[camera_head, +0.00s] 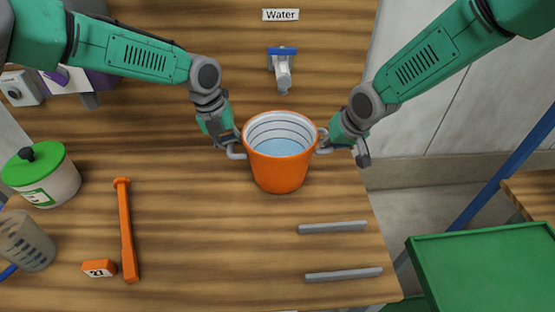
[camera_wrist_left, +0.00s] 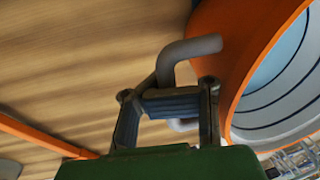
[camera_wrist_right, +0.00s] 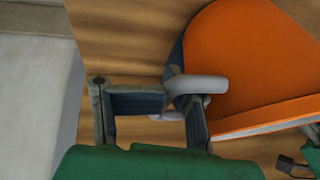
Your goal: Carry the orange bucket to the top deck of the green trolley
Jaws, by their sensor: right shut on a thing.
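The orange bucket (camera_head: 279,172) is upright over the wooden table, with blue water and dark ring lines inside. I cannot tell whether its base touches the table. A grey handle sticks out on each side. My left gripper (camera_head: 234,146) is at the left handle (camera_wrist_left: 190,47); its fingers are across the handle in the left wrist view, but their grip is unclear. My right gripper (camera_head: 337,145) is shut on the right handle (camera_wrist_right: 198,85). The green trolley (camera_head: 485,268) stands at the lower right, its top deck empty where visible.
A tap (camera_head: 283,72) under a Water sign (camera_head: 280,15) is behind the bucket. Two grey bars (camera_head: 333,227) lie at the front right. An orange tool (camera_head: 126,232), orange tag (camera_head: 99,268), green-lidded pot (camera_head: 43,176) and clear cup (camera_head: 26,241) are at the left.

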